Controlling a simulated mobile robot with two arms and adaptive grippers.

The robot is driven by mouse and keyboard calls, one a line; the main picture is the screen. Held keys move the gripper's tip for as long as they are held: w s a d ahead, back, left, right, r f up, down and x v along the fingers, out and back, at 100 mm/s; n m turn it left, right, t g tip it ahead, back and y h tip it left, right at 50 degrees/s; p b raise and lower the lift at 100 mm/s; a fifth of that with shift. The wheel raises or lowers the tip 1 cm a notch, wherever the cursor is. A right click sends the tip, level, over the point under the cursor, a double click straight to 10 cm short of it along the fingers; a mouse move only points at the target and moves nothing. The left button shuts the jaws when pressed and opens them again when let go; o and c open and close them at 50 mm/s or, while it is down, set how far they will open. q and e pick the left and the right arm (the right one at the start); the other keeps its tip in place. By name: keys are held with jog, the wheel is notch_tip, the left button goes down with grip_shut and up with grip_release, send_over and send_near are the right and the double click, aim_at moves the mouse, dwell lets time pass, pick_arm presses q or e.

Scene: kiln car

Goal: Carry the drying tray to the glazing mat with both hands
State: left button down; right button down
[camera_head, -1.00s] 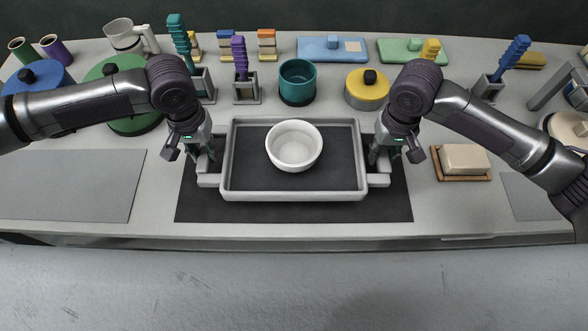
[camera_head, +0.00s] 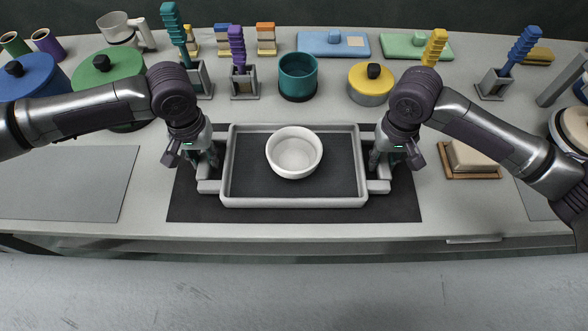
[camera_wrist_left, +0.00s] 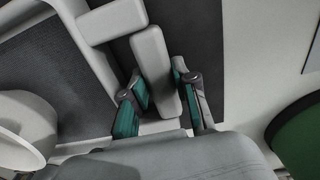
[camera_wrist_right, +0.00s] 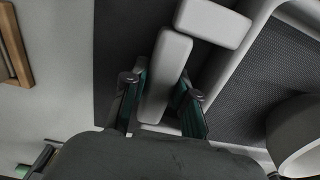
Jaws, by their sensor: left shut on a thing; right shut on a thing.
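The grey drying tray (camera_head: 295,202) hangs or rests level over a dark mat (camera_head: 300,216), inside its outline; contact with the mat cannot be told. A white bowl (camera_head: 294,152) stands upright in the tray, slightly behind its middle. My left gripper (camera_head: 207,168) is shut on the tray's left handle (camera_head: 208,187); the left wrist view shows that handle (camera_wrist_left: 156,70) between the fingers. My right gripper (camera_head: 382,168) is shut on the right handle (camera_head: 379,187); the right wrist view shows that handle (camera_wrist_right: 165,75) between the fingers.
A soap-like block on a wooden dish (camera_head: 470,160) lies right of the dark mat. A grey mat (camera_head: 65,183) lies to the left. A teal pot (camera_head: 298,76), a yellow lidded jar (camera_head: 370,84) and brush holders stand behind the tray. The counter's front edge is close.

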pick_arm(q)
jog(key=c, duration=1.3)
grip_release()
jog(key=shift+a+f, duration=0.15)
jog(key=shift+f, duration=0.05)
pick_arm(e)
jog(key=c, duration=1.3)
grip_release()
jog(key=shift+d+f, duration=0.15)
jog(key=shift+f, duration=0.05)
pick_arm(q)
jog(key=o, duration=0.4)
pick_arm(e)
jog(key=o, duration=0.4)
pick_arm(q)
jog(key=shift+r, duration=0.1)
pick_arm(e)
jog(key=shift+r, duration=0.2)
pick_arm(q)
notch_tip(320, 180, up, 12)
jog(key=shift+f, duration=0.1)
pick_arm(e)
notch_tip(320, 180, up, 12)
jog(key=shift+f, duration=0.15)
